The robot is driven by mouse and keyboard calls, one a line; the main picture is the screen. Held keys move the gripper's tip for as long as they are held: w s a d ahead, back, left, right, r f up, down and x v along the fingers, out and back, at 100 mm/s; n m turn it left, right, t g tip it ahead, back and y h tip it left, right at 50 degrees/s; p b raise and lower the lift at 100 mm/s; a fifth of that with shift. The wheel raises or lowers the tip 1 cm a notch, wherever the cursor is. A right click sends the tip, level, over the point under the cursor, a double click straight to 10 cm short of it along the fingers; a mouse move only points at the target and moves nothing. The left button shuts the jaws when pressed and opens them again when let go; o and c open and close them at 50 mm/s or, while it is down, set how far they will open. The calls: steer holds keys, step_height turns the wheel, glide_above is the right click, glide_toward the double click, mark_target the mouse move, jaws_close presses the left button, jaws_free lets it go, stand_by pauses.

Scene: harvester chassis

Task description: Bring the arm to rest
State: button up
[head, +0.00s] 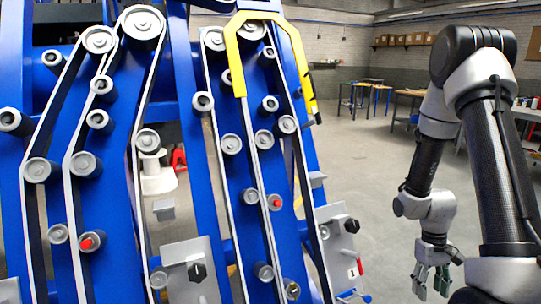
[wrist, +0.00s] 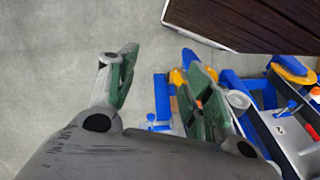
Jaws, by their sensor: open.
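My arm shows at the right of the head view, folded with its forearm pointing down. My gripper (head: 431,280) hangs at the lower end of it, over the floor and to the right of the blue harvester chassis (head: 190,120). It is apart from the chassis. In the wrist view my gripper (wrist: 158,92) has its two green-padded fingers spread apart. Nothing is between them but a view of the grey floor and some blue parts further off.
The chassis carries grey rollers, belts and a yellow guard (head: 238,60). A grey bracket with a black knob (head: 352,226) sticks out on its right side. Grey floor (head: 370,170) lies open between chassis and arm. Workbenches stand behind. A dark wooden surface (wrist: 250,22) shows in the wrist view.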

steer(key=s+a+r+t, duration=0.2)
steer(key=s+a+r, duration=0.1)
steer(key=r, duration=0.8)
steer(key=s+a+r+t, duration=0.2)
steer(key=s+r+t, duration=0.1)
steer(key=r, duration=0.9)
steer(key=s+a+r+t, duration=0.2)
steer(key=s+r, duration=0.3)
steer(key=r, duration=0.6)
steer(key=shift+s+a+r+m+t, duration=0.15)
steer(key=shift+a+r+m+t, duration=0.2)
steer(key=shift+a, duration=0.45)
stand_by(0.7)
